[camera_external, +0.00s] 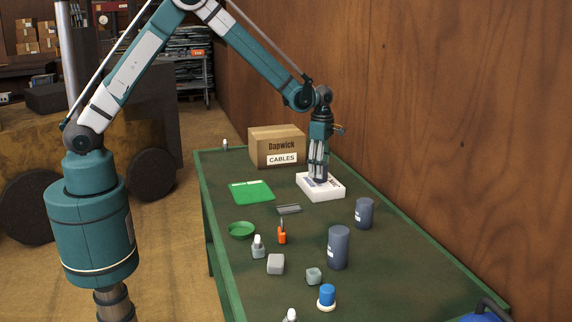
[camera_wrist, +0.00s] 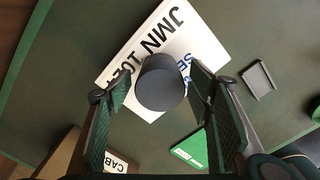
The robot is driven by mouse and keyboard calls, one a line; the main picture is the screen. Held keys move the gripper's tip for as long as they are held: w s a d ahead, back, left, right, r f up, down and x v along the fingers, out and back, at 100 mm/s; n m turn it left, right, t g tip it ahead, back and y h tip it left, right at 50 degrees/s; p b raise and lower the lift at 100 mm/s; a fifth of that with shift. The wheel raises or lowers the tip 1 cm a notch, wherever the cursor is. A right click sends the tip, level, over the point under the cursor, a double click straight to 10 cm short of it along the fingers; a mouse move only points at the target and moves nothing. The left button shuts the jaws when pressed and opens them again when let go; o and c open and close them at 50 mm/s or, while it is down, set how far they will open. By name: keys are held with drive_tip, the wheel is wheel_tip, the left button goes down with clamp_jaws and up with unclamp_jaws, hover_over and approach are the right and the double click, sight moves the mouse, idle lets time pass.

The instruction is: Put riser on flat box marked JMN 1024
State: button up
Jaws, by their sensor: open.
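The white flat box (camera_external: 334,191) lies toward the back of the green table. In the wrist view its top (camera_wrist: 122,62) shows the print "JMN 1024", partly covered. A plain dark grey cylinder (camera_wrist: 160,84), which looks like the riser, appears to stand on the box top. My gripper (camera_external: 318,178) points down over the box. In the wrist view my gripper (camera_wrist: 160,88) is open, with one finger on each side of the cylinder and gaps between. In the external view the fingers mostly hide the cylinder.
A cardboard box marked "CABLES" (camera_external: 277,146) stands behind left. A green sheet (camera_external: 252,191) and grey tray (camera_external: 289,209) lie near the white box. Two dark cylinders (camera_external: 338,247) (camera_external: 365,213), a green bowl (camera_external: 241,230) and several small items stand nearer the camera. A wooden wall borders the right.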

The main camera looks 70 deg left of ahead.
wheel_tip(320, 180, up, 12)
idle(0.6)
idle(0.5)
drive_tip(key=shift+r, duration=0.15)
drive_tip(key=s+d+r+m+t, duration=0.3)
drive_tip(key=s+r+m, duration=1)
drive_tip(key=s+r, duration=0.75)
drive_tip(key=s+d+f+m+t, duration=0.1)
drive_tip(key=s+m+t, duration=0.1)
drive_tip(key=s+m, duration=0.5)
drive_tip(key=s+d+f+m+t, duration=0.1)
drive_tip(key=s+m, duration=0.6)
drive_tip(key=s, duration=1.2)
drive_tip(key=shift+f+t, duration=0.6)
drive_tip(key=shift+f, duration=0.05)
